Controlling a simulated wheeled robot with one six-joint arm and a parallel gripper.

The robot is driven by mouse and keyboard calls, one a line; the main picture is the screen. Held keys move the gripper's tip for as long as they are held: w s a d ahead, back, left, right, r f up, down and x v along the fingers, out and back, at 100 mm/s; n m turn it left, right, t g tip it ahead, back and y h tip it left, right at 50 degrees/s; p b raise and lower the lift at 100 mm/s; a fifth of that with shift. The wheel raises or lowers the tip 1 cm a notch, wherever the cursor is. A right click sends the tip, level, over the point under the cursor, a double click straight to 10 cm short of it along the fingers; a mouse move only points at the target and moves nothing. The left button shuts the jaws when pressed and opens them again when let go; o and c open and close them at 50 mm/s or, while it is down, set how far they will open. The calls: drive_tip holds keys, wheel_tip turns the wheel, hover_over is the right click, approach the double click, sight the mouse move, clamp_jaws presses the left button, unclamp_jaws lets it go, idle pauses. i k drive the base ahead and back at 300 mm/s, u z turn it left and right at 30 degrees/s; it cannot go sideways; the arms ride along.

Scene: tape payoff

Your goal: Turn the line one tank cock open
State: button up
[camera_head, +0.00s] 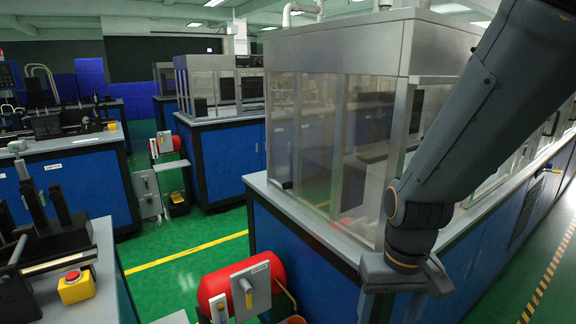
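A red tank (214,282) lies low at the near cabinet, at the bottom middle of the view. A grey plate (262,285) in front of it carries a cock with a yellow lever (246,291), which points roughly downward. A second red tank (176,144) with a small grey plate sits farther back on the left. The plate labels are too small to read, so I cannot tell which tank is line one. My gripper (404,277) is right of the near tank, apart from the lever and in front of the glazed machine. Its fingers are not clear.
A glazed machine (330,135) stands on the blue cabinet (305,260) beside my arm. A yellow box with a red button (76,287) sits on the left bench. A copper-coloured pipe (288,296) stands beside the near tank.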

sight(243, 282)
drive_tip(key=z, duration=0.45)
drive_tip(key=k, duration=0.9)
drive_tip(key=u, duration=0.45)
